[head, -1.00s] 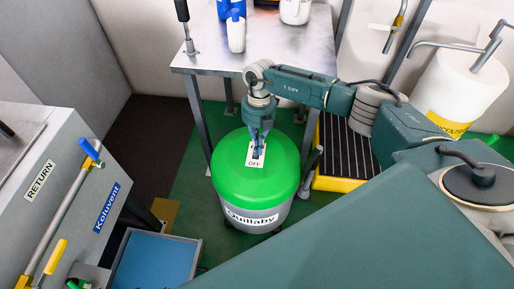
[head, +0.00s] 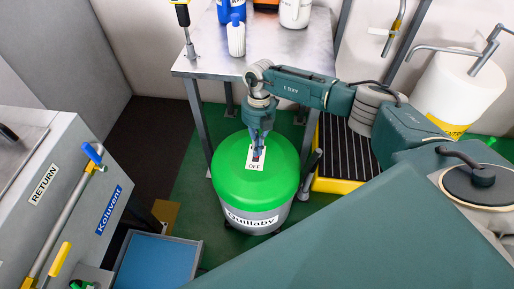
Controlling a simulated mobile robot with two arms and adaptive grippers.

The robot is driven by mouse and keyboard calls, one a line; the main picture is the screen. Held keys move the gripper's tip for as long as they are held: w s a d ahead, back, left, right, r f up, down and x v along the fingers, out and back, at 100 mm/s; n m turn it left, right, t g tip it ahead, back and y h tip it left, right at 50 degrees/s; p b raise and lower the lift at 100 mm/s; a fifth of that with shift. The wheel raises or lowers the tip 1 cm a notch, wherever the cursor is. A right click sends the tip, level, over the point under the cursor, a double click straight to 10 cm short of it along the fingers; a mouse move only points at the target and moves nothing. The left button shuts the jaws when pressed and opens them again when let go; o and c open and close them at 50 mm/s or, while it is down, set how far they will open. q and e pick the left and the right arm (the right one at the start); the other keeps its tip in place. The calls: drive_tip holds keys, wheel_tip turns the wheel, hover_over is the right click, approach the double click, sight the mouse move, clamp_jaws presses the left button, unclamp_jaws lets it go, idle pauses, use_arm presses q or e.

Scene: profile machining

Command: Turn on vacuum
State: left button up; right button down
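The vacuum (head: 232,190) is a round canister with a green lid and a grey body marked "Quillaby". It stands on the green floor in front of the metal table. A white switch plate (head: 255,164) on top of the lid reads "OFF". My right gripper (head: 257,152) points straight down at the upper part of the plate, at or just above the dark switch there. Its fingers look close together, but the small size hides whether they are shut or touch the switch. My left gripper is not in view.
A metal table (head: 290,52) with bottles stands behind the vacuum. A yellow-edged black grate (head: 342,160) lies to its right. A large white barrel (head: 458,90) stands back right.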

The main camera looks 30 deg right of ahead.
drive_tip(key=v, duration=1.2)
idle(0.6)
